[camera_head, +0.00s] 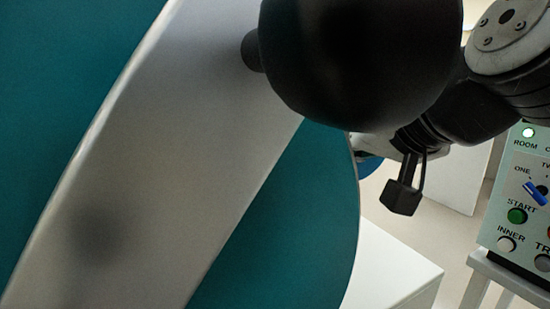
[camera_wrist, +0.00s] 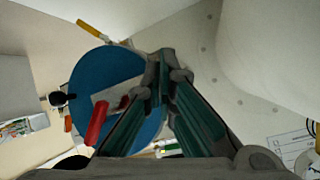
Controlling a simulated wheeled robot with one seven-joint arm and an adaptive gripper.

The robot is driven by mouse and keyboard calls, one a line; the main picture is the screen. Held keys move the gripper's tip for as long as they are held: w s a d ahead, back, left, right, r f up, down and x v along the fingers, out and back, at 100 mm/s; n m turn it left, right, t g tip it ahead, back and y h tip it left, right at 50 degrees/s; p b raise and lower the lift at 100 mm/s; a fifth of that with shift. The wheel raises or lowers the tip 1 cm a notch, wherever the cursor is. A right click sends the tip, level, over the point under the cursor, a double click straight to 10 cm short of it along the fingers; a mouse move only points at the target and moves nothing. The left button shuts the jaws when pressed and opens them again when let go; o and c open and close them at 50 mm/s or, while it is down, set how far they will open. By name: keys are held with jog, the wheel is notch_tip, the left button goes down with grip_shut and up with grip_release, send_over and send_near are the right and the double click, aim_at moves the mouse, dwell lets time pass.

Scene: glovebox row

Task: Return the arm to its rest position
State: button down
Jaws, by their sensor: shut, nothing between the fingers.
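My gripper (camera_wrist: 164,62) shows in the wrist view with its two teal-and-grey fingers brought together at the tips. Nothing is held between them. In the head view, dark links of my arm fill the top right, and the fingertips cannot be made out there. In the wrist view the fingers stand in front of a blue round surface (camera_wrist: 95,75); the distance to it is unclear.
A control panel (camera_head: 515,185) with a blue knob, a green START button and a white INNER button stands at the right. A white box (camera_head: 395,275) is below my arm. The wrist view shows red-handled (camera_wrist: 97,121) and yellow-handled (camera_wrist: 94,29) items. A large teal-and-grey surface blocks the head view's left.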

jog(key=s+d+f+g+h, duration=0.45)
jog(key=s+d+f, duration=0.55)
jog(key=s+f, duration=0.4)
jog(key=s+f+g, duration=0.5)
jog(key=s+g, duration=0.1)
jog(key=s, duration=0.3)
notch_tip(320, 180, up, 19)
jog(key=t+p, duration=0.4)
jog(key=p, duration=1.2)
jog(key=shift+w+d+f+n+y+p, duration=0.15)
jog(key=shift+w+f+n+y+p, duration=0.1)
jog(key=shift+n+y+p, duration=0.1)
dwell(2.9)
